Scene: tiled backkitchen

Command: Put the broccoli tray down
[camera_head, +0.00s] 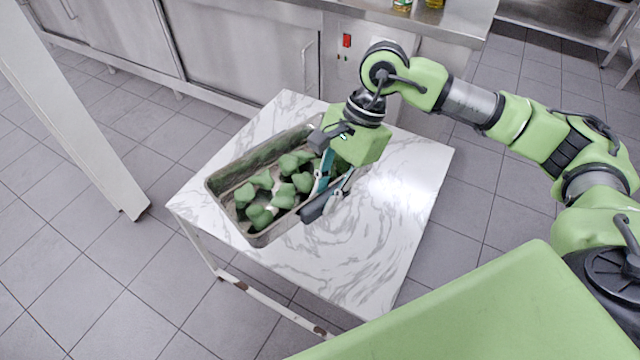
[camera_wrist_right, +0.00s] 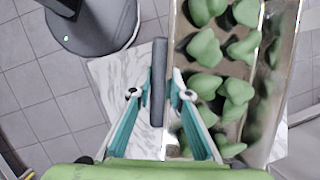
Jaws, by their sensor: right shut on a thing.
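The broccoli tray (camera_head: 228,172) is a long, worn metal tray holding several green broccoli pieces (camera_head: 262,182). It appears over the left part of the white marble-topped table (camera_head: 375,235); I cannot tell for sure whether its base touches the top. My right gripper (camera_head: 322,190) is shut on the tray's near right side wall. My left gripper is not in view.
Steel cabinets (camera_head: 240,50) and a counter stand behind the table. A white post (camera_head: 75,110) rises at the left. The table's right and front areas are bare. Grey tiled floor surrounds the table.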

